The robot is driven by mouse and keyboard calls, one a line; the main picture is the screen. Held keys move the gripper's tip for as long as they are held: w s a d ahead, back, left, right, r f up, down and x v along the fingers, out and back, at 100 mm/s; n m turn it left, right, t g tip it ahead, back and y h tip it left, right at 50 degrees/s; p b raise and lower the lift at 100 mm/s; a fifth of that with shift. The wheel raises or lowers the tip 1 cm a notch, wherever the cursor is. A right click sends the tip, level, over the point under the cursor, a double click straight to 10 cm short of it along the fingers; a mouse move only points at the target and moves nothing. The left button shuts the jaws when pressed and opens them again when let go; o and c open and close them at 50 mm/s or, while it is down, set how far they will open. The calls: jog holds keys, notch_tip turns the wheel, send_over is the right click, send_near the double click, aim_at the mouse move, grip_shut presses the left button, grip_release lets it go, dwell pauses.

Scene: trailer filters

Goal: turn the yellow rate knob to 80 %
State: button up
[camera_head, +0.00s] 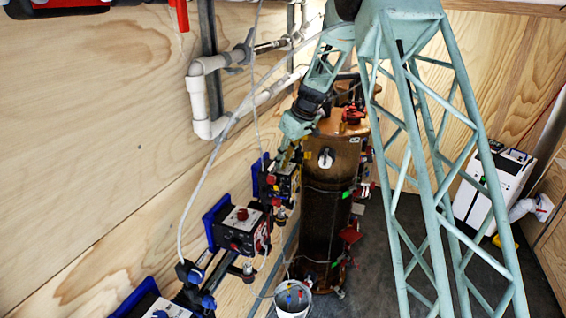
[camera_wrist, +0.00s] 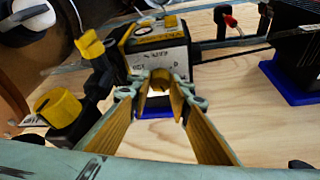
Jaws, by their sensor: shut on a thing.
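The yellow rate knob (camera_wrist: 160,75) sits on the front of a black and white pump box (camera_wrist: 157,50) in the wrist view. My gripper (camera_wrist: 160,84) has its yellow-padded fingers closed around the knob, which is partly hidden between the tips. The knob's pointer and scale are too small to read. In the head view my gripper (camera_head: 289,158) reaches down to the pump with yellow parts (camera_head: 284,184) on the left wall, and the knob itself cannot be made out.
Yellow valve knobs (camera_wrist: 60,106) stand close left of my fingers in the wrist view. A brown tank (camera_head: 325,215) is right of the pump. A red-knobbed pump (camera_head: 238,228) is on its left, and a white bucket (camera_head: 293,300) is below. Open floor (camera_head: 385,275) lies right of the tank.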

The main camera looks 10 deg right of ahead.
jog(key=shift+a+m+t+h, duration=0.1)
jog(key=shift+m+t+h, duration=0.35)
jog(key=shift+m, duration=1.15)
jog(key=shift+m+h, duration=0.35)
jog(key=shift+m, duration=0.35)
jog(key=shift+a+m+h+p, duration=0.15)
jog(key=shift+m+h+p, duration=0.35)
jog(key=shift+m, duration=1)
jog(key=shift+m+h+b, duration=0.6)
jog(key=shift+m+b, duration=0.5)
jog(key=shift+m, duration=0.1)
jog(key=m+b, duration=0.2)
jog(key=b, duration=0.1)
jog(key=shift+a+f+h, duration=0.1)
jog(key=shift+h, duration=0.3)
jog(key=shift+m+g+b, duration=0.25)
jog(key=shift+m+b, duration=0.6)
jog(key=shift+m, duration=0.05)
